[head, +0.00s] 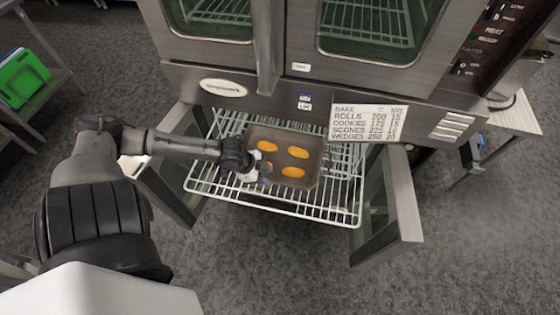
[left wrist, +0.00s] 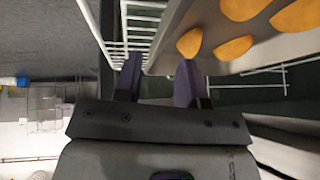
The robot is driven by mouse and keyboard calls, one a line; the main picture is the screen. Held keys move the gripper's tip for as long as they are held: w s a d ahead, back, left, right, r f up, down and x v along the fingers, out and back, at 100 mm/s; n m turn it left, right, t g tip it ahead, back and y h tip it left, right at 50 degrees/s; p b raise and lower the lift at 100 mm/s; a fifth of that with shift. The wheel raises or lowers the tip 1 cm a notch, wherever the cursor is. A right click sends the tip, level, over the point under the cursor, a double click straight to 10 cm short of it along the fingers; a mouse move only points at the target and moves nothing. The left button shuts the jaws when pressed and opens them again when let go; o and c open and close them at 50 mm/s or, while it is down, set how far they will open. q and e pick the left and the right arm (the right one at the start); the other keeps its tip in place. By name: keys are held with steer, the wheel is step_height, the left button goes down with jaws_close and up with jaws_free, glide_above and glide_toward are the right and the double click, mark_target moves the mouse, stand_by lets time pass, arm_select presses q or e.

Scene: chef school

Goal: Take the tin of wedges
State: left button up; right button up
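The tin (head: 281,159) is a shallow grey-brown tray with several orange wedges (head: 298,152) in it. It sits on a white wire rack in the lower oven. My left gripper (head: 262,175) is at the tin's left edge in the head view. In the left wrist view its two dark fingers (left wrist: 158,82) are spread apart, and the tin (left wrist: 172,28) comes down close to and between them. I cannot tell whether they touch it. The gripper partly hides the tin's left side. My right gripper is not in view.
The wire rack (head: 335,203) sticks out between two open lower doors, the right one (head: 388,215) and the left one. The upper oven doors (head: 375,30) above are shut. A side shelf with green boards (head: 22,77) stands at the far left. The floor in front is clear.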

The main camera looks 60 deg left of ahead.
mark_target(275, 181)
arm_select(q)
steer(key=shift+b+x, duration=1.15)
steer(key=shift+x, duration=1.85)
steer(key=shift+r, duration=0.1)
steer(key=shift+w, duration=0.1)
jaws_close()
steer(key=shift+r, duration=0.1)
